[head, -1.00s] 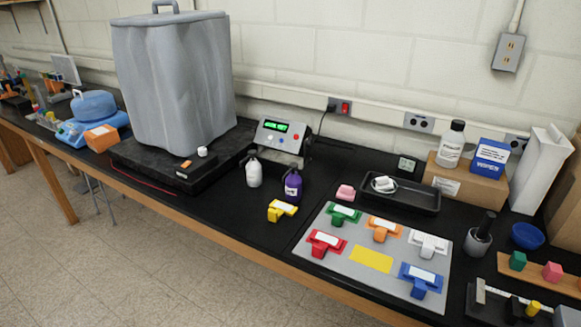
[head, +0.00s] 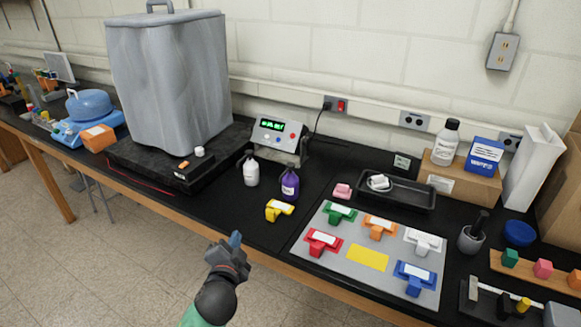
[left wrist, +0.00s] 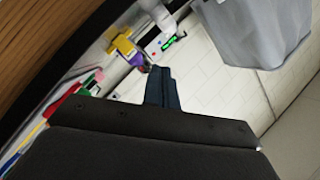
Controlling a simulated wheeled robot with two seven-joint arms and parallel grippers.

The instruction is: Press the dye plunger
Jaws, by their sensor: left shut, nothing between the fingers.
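A purple bottle (head: 290,185) with a black pump top stands upright on the black bench. A white bottle (head: 251,172) with a similar dark pump top stands just left of it. I cannot tell from the labels which one holds dye. My left gripper (head: 236,240) is shut and empty, in front of the bench's front edge, below and left of the bottles and apart from them. My right gripper is not in view.
A yellow block (head: 278,210) lies close in front of the purple bottle. A control box (head: 278,133) with a green display stands behind the bottles. A grey mat (head: 337,262) with several coloured blocks lies to the right. A large grey covered unit (head: 168,85) stands at the left.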

